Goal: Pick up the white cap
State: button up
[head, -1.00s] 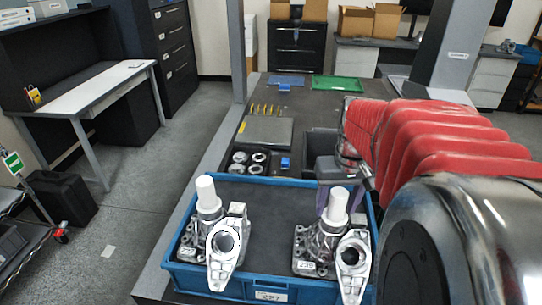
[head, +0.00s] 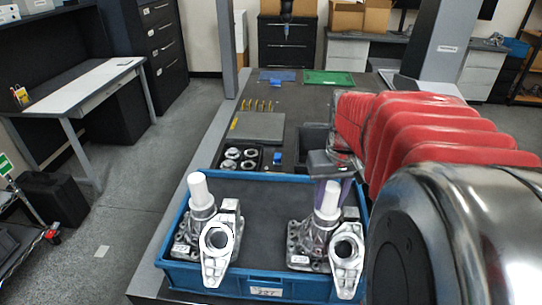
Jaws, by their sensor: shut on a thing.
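Two white caps show in the head view, each upright on a silver metal housing. The left white cap (head: 200,189) tops the left housing (head: 217,250). The right white cap (head: 330,199) is at the right housing (head: 344,252). My gripper (head: 331,189) comes from behind and above, with its purple fingers on both sides of the right cap. It is shut on that cap, which partly hides the fingers. I cannot tell whether the cap is clear of its housing. Both housings stand in a blue tray (head: 265,287).
Behind the tray are a dark holder with several metal rings (head: 239,157), a grey plate (head: 258,126) and a green mat (head: 328,78). A grey upright post (head: 229,50) stands at the table's left edge. The tray's middle floor is clear between the housings.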

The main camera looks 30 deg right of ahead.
notch_tip(320, 180, up, 10)
jog(key=shift+r, duration=0.1)
dwell(0.7)
dwell(0.5)
